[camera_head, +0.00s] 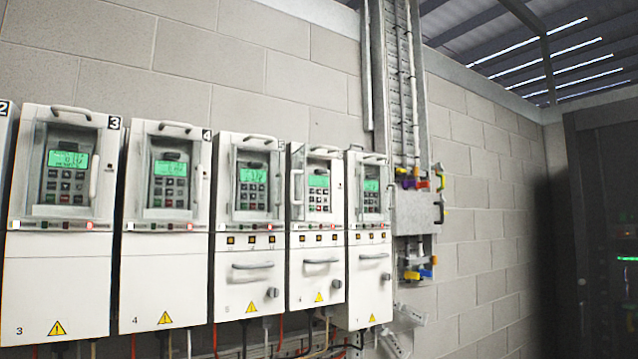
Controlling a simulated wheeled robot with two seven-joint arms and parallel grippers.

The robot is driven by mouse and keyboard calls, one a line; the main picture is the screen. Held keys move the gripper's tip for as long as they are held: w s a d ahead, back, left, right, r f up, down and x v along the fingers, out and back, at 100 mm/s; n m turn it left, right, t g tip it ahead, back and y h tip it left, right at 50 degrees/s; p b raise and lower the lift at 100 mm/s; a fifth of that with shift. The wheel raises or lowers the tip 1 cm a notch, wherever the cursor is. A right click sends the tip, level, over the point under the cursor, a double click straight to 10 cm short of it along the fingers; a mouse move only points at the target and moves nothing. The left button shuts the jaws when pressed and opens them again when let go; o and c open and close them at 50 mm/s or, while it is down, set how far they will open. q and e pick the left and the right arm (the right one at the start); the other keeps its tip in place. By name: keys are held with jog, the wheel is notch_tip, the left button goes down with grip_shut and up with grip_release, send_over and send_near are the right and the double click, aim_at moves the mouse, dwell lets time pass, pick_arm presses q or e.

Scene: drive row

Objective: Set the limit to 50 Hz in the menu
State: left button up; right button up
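A row of white drive cabinets hangs on the block wall. Drive 3 (57,275) and drive 4 (165,275) are at the left, with three narrower drives to their right. Each has a keypad with a lit green display: drive 3's display (68,159), drive 4's display (171,168), the third's display (253,175), the fourth's display (318,181) and the fifth's display (371,185). The text on the displays is too small to read surely. Grey keys sit below each display. Neither of my grippers shows in the head view.
A vertical cable tray (403,80) runs up the wall right of the drives. A grey box (416,212) with coloured padlocks hangs below it. A dark cabinet (603,220) stands at the far right. Cables hang beneath the drives.

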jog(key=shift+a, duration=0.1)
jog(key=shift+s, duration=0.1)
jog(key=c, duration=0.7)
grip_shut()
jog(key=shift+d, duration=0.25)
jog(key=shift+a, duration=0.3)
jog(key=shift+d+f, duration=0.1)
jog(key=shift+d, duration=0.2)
